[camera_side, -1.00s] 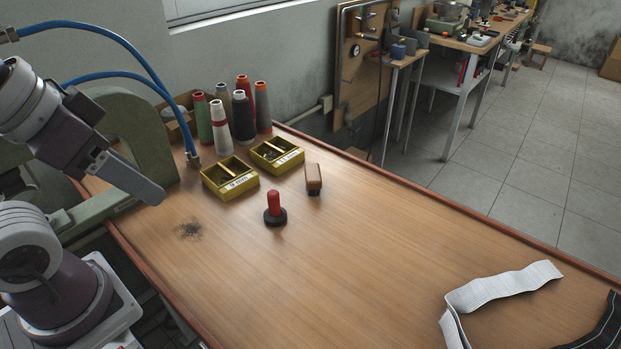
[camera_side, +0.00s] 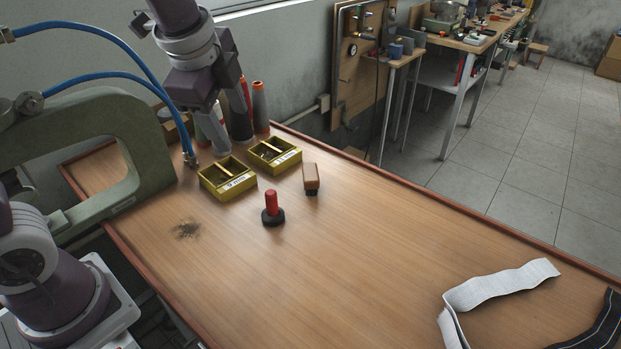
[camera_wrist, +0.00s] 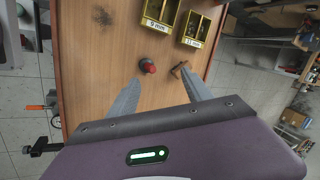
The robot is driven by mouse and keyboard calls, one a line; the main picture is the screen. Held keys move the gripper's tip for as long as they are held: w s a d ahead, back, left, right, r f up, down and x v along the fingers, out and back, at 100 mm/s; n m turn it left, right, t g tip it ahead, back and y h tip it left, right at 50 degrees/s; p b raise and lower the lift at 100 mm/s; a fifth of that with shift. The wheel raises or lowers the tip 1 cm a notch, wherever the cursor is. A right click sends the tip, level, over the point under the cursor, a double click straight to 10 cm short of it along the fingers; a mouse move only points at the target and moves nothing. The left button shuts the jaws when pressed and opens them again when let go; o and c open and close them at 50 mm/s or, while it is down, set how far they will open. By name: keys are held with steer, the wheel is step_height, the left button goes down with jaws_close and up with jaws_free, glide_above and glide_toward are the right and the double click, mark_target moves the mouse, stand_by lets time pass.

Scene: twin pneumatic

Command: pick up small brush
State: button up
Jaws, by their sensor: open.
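The small brush (camera_side: 311,178) has a tan wooden block handle and dark bristles below. It stands on the wooden table to the right of the yellow bins. In the wrist view the brush (camera_wrist: 180,70) lies ahead, close to the right finger in the picture. My gripper (camera_side: 216,142) is open and empty, raised above the table and in front of the thread spools. In the wrist view my gripper (camera_wrist: 162,84) shows its two grey fingers spread apart.
A red-handled tool with a black base (camera_side: 273,208) stands left of the brush. Two yellow bins (camera_side: 228,180) (camera_side: 275,154) hold small parts. A green press (camera_side: 90,130) with blue hoses stands at left. White fabric (camera_side: 500,285) lies at right. The table's middle is clear.

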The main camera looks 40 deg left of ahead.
steer(key=w+f+m, duration=0.4)
steer(key=w+m, duration=0.1)
steer(key=w, duration=0.2)
steer(key=m+g+y, duration=0.1)
steer(key=m, duration=0.8)
glide_above(310, 171)
steer(key=s+d, duration=0.2)
steer(key=f, duration=1.1)
steer(key=shift+s+a, duration=0.1)
steer(key=shift+a, duration=0.15)
steer(key=x, duration=0.7)
steer(key=shift+w+d+f, duration=0.1)
steer(key=shift+w+d, duration=0.05)
steer(key=shift+w, duration=0.1)
jaws_close()
